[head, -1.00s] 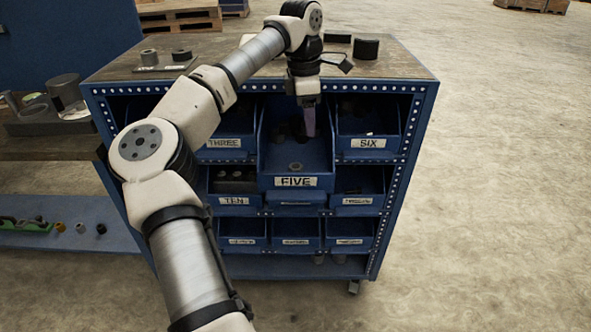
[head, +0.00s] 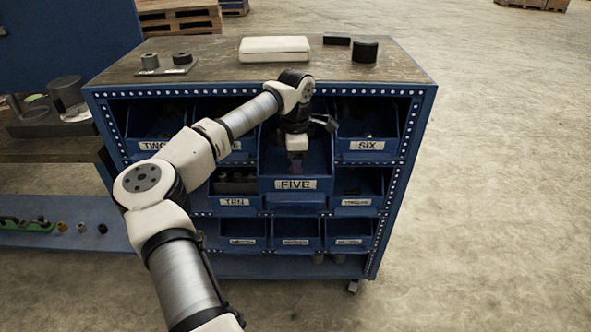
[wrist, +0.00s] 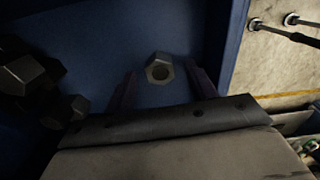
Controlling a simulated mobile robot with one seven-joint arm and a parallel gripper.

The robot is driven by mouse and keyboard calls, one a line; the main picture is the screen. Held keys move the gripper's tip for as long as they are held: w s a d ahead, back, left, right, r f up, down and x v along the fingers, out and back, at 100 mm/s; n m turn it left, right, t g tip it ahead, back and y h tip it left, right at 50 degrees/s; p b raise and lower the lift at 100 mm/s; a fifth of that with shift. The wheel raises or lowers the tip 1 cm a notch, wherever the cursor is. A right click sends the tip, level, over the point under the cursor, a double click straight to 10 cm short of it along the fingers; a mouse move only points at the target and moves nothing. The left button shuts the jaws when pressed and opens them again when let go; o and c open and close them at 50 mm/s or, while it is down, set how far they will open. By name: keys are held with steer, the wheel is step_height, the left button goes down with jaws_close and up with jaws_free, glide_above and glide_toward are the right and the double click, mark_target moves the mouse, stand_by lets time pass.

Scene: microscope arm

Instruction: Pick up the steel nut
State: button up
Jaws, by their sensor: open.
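The steel nut (wrist: 160,69) lies on the floor of a blue bin in the wrist view, with its hole facing up. My gripper (wrist: 162,82) is open, with one finger to the left and one to the right of the nut, and nothing is held. In the head view my gripper (head: 296,158) reaches down into the bin labelled FIVE (head: 295,184), which is pulled out from the rack. The nut is hidden there behind the bin front and my gripper.
Several dark bolts (wrist: 35,78) lie in the bin to the left of the nut. The bin's side wall (wrist: 228,35) is close on the right. Bin SIX (head: 367,146) stands beside it. The rack top (head: 215,62) holds a white case (head: 275,48) and dark parts.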

steer(key=shift+f, duration=0.6)
steer(key=c, duration=1.1)
steer(key=shift+r, duration=0.1)
